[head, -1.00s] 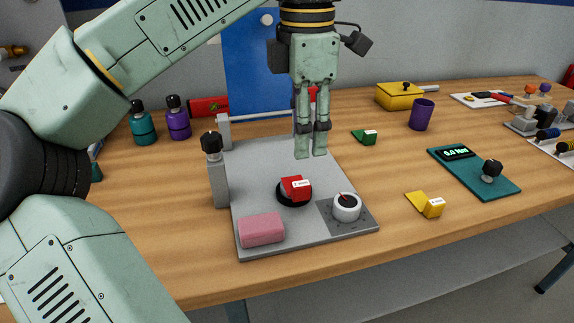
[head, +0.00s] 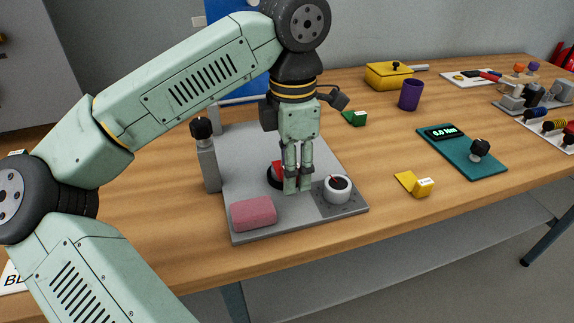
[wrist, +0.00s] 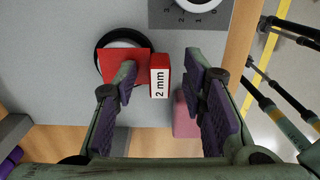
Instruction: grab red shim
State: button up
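The red shim (wrist: 113,67) lies on a round black disc (wrist: 101,45) on the grey plate. Its thick end carries a white "2 mm" label (wrist: 160,83). In the wrist view my gripper (wrist: 161,63) is open, with one finger over the shim's thin part and the other to the right of the labelled end, a gap between them. I cannot tell how high the fingertips are above it. In the head view my gripper (head: 297,188) points down over the plate and hides most of the shim; a little red (head: 276,168) shows beside the fingers.
On the grey plate (head: 240,150) are a pink block (head: 253,213) at the front and a white dial (head: 338,189) close to the right of my gripper. A post with a black knob (head: 202,130) stands at the left. Yellow (head: 414,185) and green (head: 354,118) shims lie to the right.

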jog(key=shift+c, duration=0.4)
grip_shut()
